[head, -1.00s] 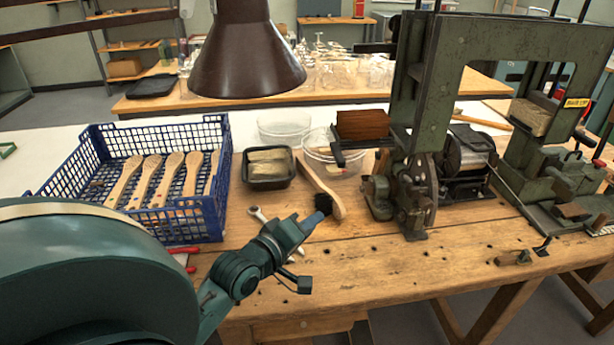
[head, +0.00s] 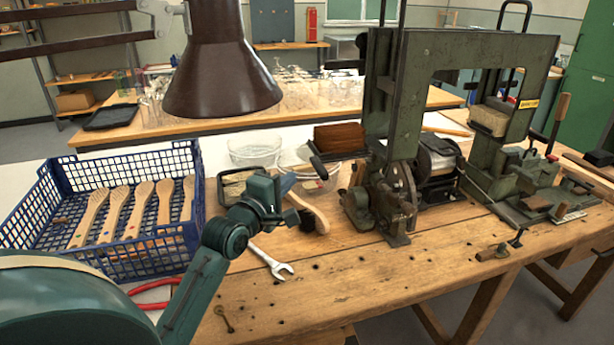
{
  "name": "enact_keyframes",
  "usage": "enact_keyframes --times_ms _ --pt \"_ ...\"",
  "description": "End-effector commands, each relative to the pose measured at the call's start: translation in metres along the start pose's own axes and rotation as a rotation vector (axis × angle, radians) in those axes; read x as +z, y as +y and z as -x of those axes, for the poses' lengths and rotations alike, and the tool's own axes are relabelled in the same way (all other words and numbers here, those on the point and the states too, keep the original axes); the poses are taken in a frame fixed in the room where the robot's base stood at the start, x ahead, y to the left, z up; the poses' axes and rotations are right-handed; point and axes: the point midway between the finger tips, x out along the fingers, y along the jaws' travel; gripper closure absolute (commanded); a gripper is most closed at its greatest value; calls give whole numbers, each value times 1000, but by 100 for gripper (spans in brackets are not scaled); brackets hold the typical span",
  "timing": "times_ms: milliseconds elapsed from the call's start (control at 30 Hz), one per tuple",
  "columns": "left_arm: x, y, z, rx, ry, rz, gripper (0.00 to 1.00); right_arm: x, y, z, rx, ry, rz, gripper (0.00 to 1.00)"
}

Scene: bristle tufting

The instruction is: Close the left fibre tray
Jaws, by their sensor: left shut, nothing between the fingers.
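The left fibre tray (head: 322,161) is a dark ledge bearing a block of dark brown fibre (head: 339,137). It juts out to the left of the green tufting machine (head: 381,83). My left gripper (head: 287,184) is shut and empty. In the picture it is below and to the left of the tray, with a visible gap between them. My right gripper is not in view.
A blue crate (head: 150,253) with several wooden brush handles stands at the left. A dark tub (head: 235,178) of pale fibre is partly behind my gripper. A wrench (head: 272,262) and red pliers (head: 154,290) lie in front. A brown lamp shade (head: 222,70) hangs above. The front bench is mostly clear.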

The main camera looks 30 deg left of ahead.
Motion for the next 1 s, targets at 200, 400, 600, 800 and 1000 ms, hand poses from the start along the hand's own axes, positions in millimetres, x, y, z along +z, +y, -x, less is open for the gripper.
enact_keyframes --times_ms 200,400,600,800,1000 --pt "18 1 -29 1 -1 2 100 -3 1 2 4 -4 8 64" --pt "28 0 -38 0 0 -1 100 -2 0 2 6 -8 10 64" --pt "28 0 -39 0 1 -1 100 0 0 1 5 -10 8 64" --pt "30 0 -40 0 1 1 100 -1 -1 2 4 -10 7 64" --pt "59 2 -70 1 2 11 100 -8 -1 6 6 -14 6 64"
